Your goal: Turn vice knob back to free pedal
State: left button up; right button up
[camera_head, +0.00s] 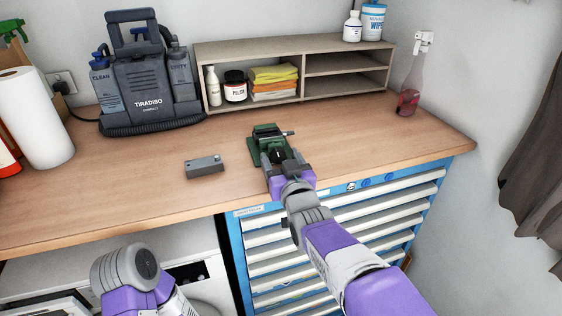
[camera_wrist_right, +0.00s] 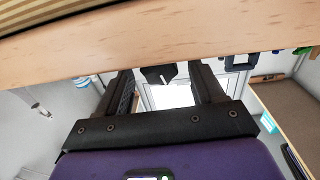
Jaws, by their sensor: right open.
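A green vice (camera_head: 264,134) stands on the wooden bench near its front edge. My right gripper (camera_head: 279,166) is at the front end of the vice and hides part of it. In the right wrist view, its two black fingers (camera_wrist_right: 163,80) are spread apart. A dark knob-like part (camera_wrist_right: 157,75), likely the vice knob, shows between them; contact cannot be told. A small grey box, seemingly the pedal (camera_head: 205,167), lies on the bench left of the vice, apart from it. My left arm shows at the bottom left, but its gripper is out of view.
A blue tool chest (camera_head: 237,240) with white drawers stands under the bench (camera_head: 340,137). A wooden shelf (camera_head: 303,88) with bottles and cloths is behind the vice. A dark cleaning machine (camera_head: 150,85) stands at the back left. A spray bottle (camera_head: 408,92) is at the right.

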jog(key=c, duration=1.1)
jog(key=shift+o, duration=0.2)
jog(key=shift+n, duration=0.3)
